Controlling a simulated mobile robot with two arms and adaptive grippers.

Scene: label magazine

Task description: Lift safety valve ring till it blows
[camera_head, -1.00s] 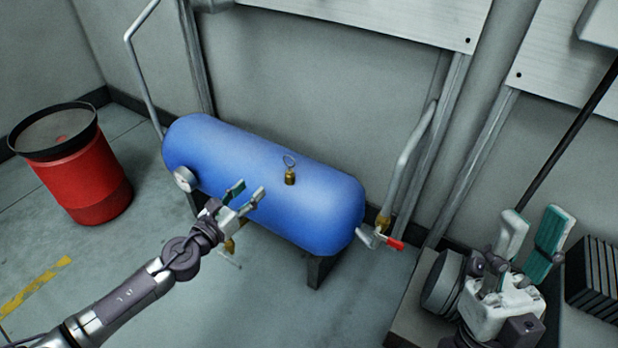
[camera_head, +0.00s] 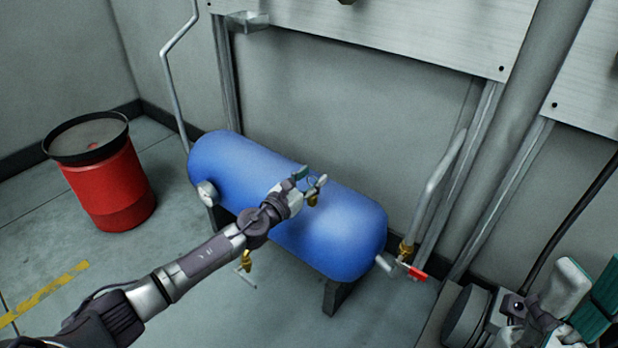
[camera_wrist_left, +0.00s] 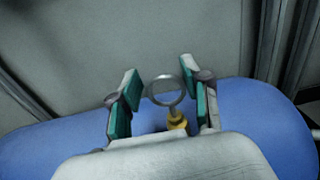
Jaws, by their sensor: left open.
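The safety valve is a small brass fitting (camera_head: 313,200) on top of the blue tank (camera_head: 345,222). Its upright metal ring (camera_wrist_left: 166,90) shows clearly in the left wrist view, above the brass body (camera_wrist_left: 177,122). My left gripper (camera_head: 312,181) is open at the valve. In the head view the fingers partly hide the ring. My right gripper (camera_head: 584,300) is at the lower right, away from the tank, with its fingers apart.
A red bin (camera_head: 112,190) with a dark rim stands on the floor at left. A gauge (camera_head: 207,193) is on the tank's left end. A red-handled valve (camera_head: 416,273) and pipe are at its right end. The wall is close behind the tank.

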